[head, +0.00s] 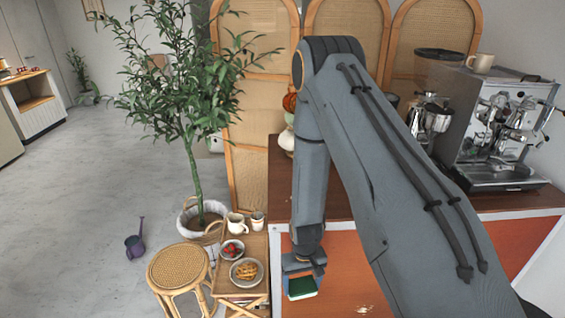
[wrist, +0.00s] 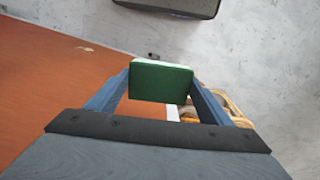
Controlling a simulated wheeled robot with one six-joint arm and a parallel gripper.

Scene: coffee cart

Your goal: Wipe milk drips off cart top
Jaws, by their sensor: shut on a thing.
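My gripper (head: 303,268) is shut on a green block (head: 302,289) that looks like a sponge or scouring pad. In the wrist view the green block (wrist: 161,81) sits between the two blue-grey fingers. The gripper is near the left edge of the orange cart top (head: 338,262); the height of the block above the surface is hard to tell. A small pale spill (head: 364,309), apparently the milk drips, lies to the right of the gripper near the bottom of the head view. It also shows in the wrist view (wrist: 86,48), left of the block. My arm hides part of the cart top.
A small wooden table left of the cart holds a jug (head: 236,224), a bowl (head: 232,250) and a plate (head: 246,271). A rattan stool (head: 178,268) stands beside it.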

